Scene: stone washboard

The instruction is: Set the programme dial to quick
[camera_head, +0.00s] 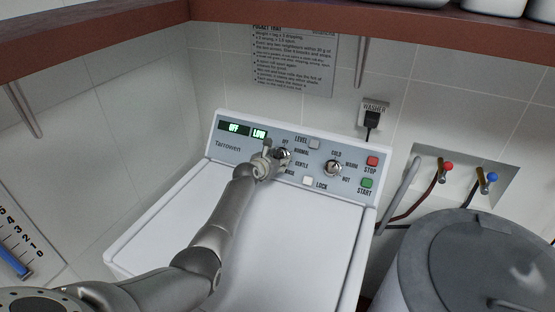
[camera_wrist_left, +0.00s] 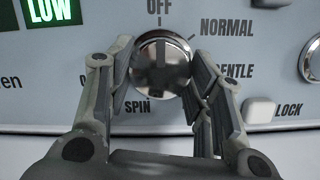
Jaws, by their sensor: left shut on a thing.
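The programme dial (camera_head: 284,155) is a round silver knob on the washer's control panel. In the left wrist view the dial (camera_wrist_left: 160,60) has its pointer line up at OFF. NORMAL, GENTLE and SPIN are printed around it; a label on the left is mostly hidden behind a finger, so I cannot read QUICK. My left gripper (camera_head: 275,159) is at the dial, and in the left wrist view its fingers (camera_wrist_left: 162,68) are shut on the knob from both sides. The panel display (camera_head: 234,128) reads OFF, and a second display (camera_head: 259,133) reads LOW. My right gripper is not in view.
A second knob (camera_head: 333,168), marked COLD, WARM and HOT, sits to the right. Red STOP (camera_head: 372,161) and green START (camera_head: 366,183) buttons are beyond it. A pale LOCK button (camera_head: 308,181) is below. A brown shelf (camera_head: 400,25) overhangs above; a grey lidded bin (camera_head: 470,260) stands right.

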